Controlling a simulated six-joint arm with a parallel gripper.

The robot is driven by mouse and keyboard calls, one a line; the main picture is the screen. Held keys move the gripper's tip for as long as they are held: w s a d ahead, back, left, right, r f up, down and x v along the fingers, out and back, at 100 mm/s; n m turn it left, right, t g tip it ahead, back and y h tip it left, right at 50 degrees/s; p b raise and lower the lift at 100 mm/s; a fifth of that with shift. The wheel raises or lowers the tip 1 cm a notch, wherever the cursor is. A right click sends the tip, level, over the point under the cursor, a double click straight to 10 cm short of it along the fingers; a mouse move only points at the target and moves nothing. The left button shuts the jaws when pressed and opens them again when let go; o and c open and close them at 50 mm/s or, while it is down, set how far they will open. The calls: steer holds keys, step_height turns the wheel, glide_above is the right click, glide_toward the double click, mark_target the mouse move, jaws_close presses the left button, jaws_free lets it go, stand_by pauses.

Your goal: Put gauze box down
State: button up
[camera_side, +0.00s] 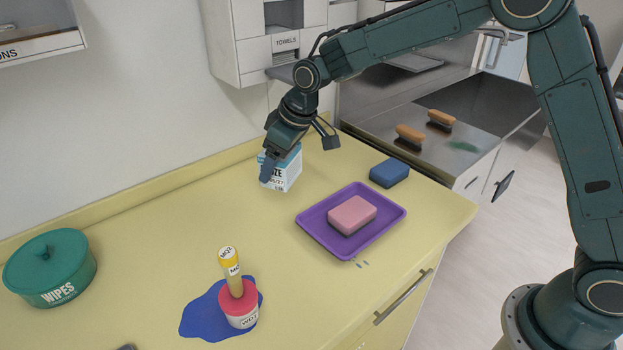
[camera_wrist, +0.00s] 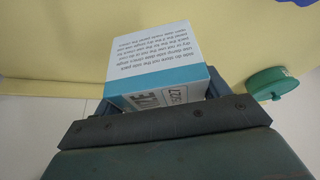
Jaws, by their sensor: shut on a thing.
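The gauze box (camera_side: 285,172) is white with a teal band and dark print. My gripper (camera_side: 281,168) is shut on it at the back of the yellow counter, near the wall. In the wrist view the box (camera_wrist: 160,62) sits between the fingers of my gripper (camera_wrist: 165,100), with its printed white face showing. The box looks close to the counter top (camera_side: 160,225); I cannot tell whether its base touches. Part of the box is hidden by my gripper.
A purple tray (camera_side: 309,224) with a pink sponge (camera_side: 352,214) lies to the right, with a blue sponge (camera_side: 390,172) behind it. A green wipes tub (camera_side: 50,268) stands at left.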

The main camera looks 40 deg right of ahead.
steer(key=s+d+m, duration=0.3)
steer(key=s+d, duration=0.6)
steer(key=d, duration=0.5)
steer(key=s+d+r+n+g+y, duration=0.1)
steer(key=s+d+r+n+g, duration=0.1)
steer(key=s+d+r+n, duration=0.3)
steer(key=s+d+r+n+g+y, duration=0.1)
steer(key=s+d+r+n, duration=0.4)
steer(key=d+n, duration=0.4)
steer(key=shift+s+d+r+n+g, duration=0.25)
steer(key=shift+s+r+n+g, duration=0.15)
steer(key=shift+s+n, duration=0.25)
steer(key=shift+w+f, duration=0.1)
steer(key=shift+f, duration=0.1)
steer(key=shift+y, duration=0.3)
steer(key=shift+f, duration=9.9)
steer(key=shift+f, duration=0.1)
steer(key=o, duration=1)
